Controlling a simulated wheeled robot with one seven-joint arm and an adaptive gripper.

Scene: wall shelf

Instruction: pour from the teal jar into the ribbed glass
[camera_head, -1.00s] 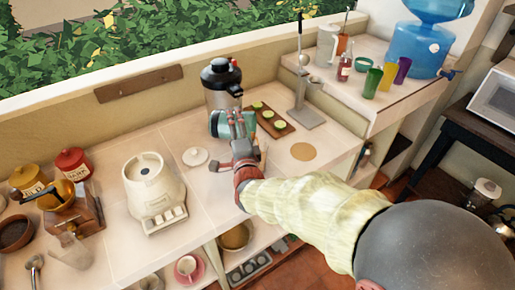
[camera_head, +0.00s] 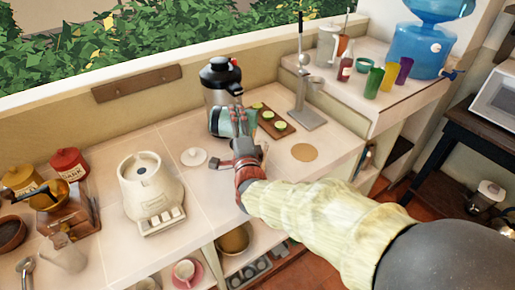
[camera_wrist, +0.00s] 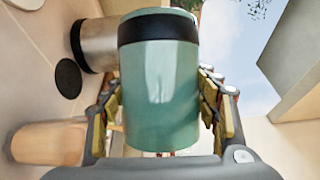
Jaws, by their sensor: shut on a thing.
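The teal jar (camera_head: 226,121) has a black band and is held above the counter beside the silver pump flask. In the wrist view the jar (camera_wrist: 158,90) fills the middle, between the fingers. My gripper (camera_head: 240,130) is shut around its sides; both fingers of the gripper (camera_wrist: 160,105) show in the wrist view. A clear glass vessel (camera_head: 65,253) stands at the lower left, too faint to show ribs. I cannot tell which vessel is the ribbed glass.
The pump flask (camera_head: 221,82) stands behind the jar. A board with green slices (camera_head: 274,120) and a metal stand (camera_head: 306,110) are to the right. A white appliance (camera_head: 150,190) and a white lid (camera_head: 193,157) are left. Counter around the tan disc (camera_head: 304,152) is clear.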

